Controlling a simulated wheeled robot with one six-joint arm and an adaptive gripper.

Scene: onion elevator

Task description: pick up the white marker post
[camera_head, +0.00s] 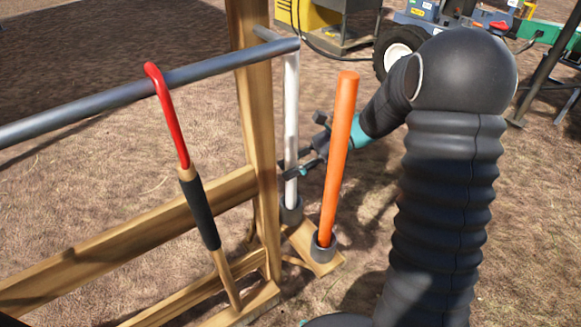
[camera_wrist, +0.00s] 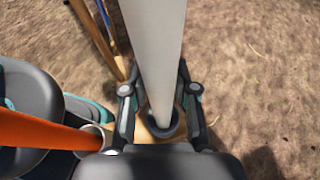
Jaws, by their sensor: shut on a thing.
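The white marker post (camera_head: 291,120) stands upright in a dark round socket (camera_head: 290,210) on a wooden base, beside a wooden upright. My gripper (camera_head: 298,170) is shut around the lower part of the post, a little above the socket. In the wrist view the post (camera_wrist: 155,50) runs between the two fingers of my gripper (camera_wrist: 160,105), with its foot in the dark ring below. The orange post partly covers the gripper's near side in the head view.
An orange post (camera_head: 340,150) stands in its own socket close in front. A wooden frame with a metal rail (camera_head: 110,97) and a red-hooked tool (camera_head: 170,115) is at left. A wheeled machine (camera_head: 400,50) and a yellow unit (camera_head: 308,15) stand behind. Bare ground lies at right.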

